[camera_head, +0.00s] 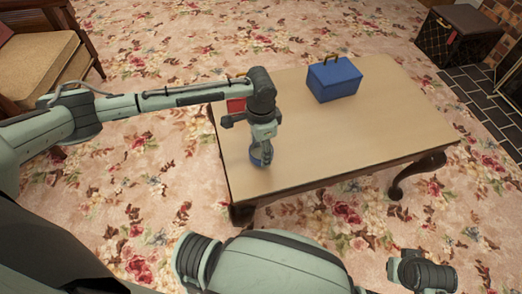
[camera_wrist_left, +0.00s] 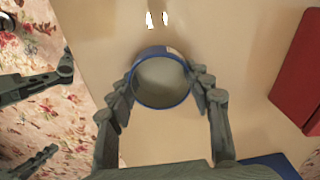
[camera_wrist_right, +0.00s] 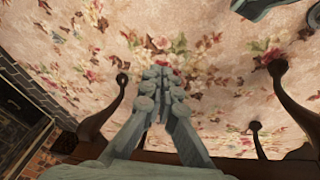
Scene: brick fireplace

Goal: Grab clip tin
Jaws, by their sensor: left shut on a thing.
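The clip tin (camera_wrist_left: 160,82) is a round, open-topped tin with a blue rim and a greyish inside, seen from above in the left wrist view. In the head view the tin (camera_head: 258,160) shows as a small blue round thing near the table's left front corner. My left gripper (camera_wrist_left: 163,86) is shut on it, one finger on each side. I cannot tell whether the tin touches the tabletop. My right gripper (camera_wrist_right: 162,73) is shut and empty, over the floral carpet with table legs beyond it.
The wooden table (camera_head: 390,120) is mostly clear. A blue box (camera_head: 334,80) with a handle stands at its back. A red box (camera_head: 236,105) is partly hidden behind my left arm. A cushioned chair (camera_head: 38,55) stands left, a dark chest (camera_head: 457,37) at back right.

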